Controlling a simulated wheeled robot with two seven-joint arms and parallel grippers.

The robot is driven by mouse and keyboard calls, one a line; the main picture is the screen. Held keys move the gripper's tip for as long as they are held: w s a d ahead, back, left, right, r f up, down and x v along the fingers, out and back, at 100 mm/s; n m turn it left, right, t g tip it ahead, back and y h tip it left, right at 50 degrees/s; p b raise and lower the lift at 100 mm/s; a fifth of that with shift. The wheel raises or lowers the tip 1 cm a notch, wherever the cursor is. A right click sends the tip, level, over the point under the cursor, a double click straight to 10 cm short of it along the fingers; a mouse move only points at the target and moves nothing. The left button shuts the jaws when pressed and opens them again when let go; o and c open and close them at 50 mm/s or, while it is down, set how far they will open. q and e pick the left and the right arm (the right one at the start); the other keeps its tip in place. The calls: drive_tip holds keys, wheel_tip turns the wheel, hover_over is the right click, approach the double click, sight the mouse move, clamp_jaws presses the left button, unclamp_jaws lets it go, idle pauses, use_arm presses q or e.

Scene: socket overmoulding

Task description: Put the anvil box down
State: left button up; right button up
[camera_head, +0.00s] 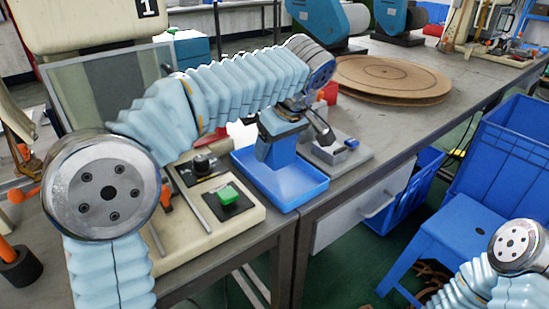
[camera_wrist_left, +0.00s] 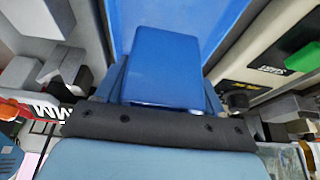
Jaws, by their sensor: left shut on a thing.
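The anvil box (camera_head: 309,190) looks like a shallow blue tray at the front edge of the bench, beside the cream fixture. It also shows in the left wrist view (camera_wrist_left: 222,18). A blue block (camera_head: 276,150) stands upright at its middle, large in the left wrist view (camera_wrist_left: 165,68). I cannot tell whether block and tray are one piece. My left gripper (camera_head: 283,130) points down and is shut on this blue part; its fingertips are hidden. I cannot tell whether the tray touches the bench. My right arm shows at the lower right, its gripper out of frame.
A cream fixture (camera_head: 235,222) with a green button (camera_head: 228,194) stands close on the left. A grey device (camera_head: 338,160) is close on the right. Round brown boards (camera_head: 392,78) lie farther back. Bare bench lies to the right. Blue crates (camera_head: 505,150) stand beyond the bench.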

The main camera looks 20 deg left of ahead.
sight(275, 156)
use_arm(q)
drive_tip(key=f, duration=0.3)
drive_tip(key=shift+w+a+f, duration=0.1)
drive_tip(key=shift+a+f, duration=0.1)
drive_tip(key=shift+f, duration=0.05)
drive_tip(key=shift+f, duration=0.15)
drive_tip(key=o, duration=1)
drive_tip(key=shift+d+r, duration=0.1)
drive_tip(key=shift+r, duration=0.3)
drive_tip(key=p+v, duration=0.1)
drive_tip(key=v, duration=1)
drive_tip(key=shift+d+r+p, duration=0.15)
drive_tip(key=shift+r+p, duration=0.05)
drive_tip(key=shift+p, duration=0.1)
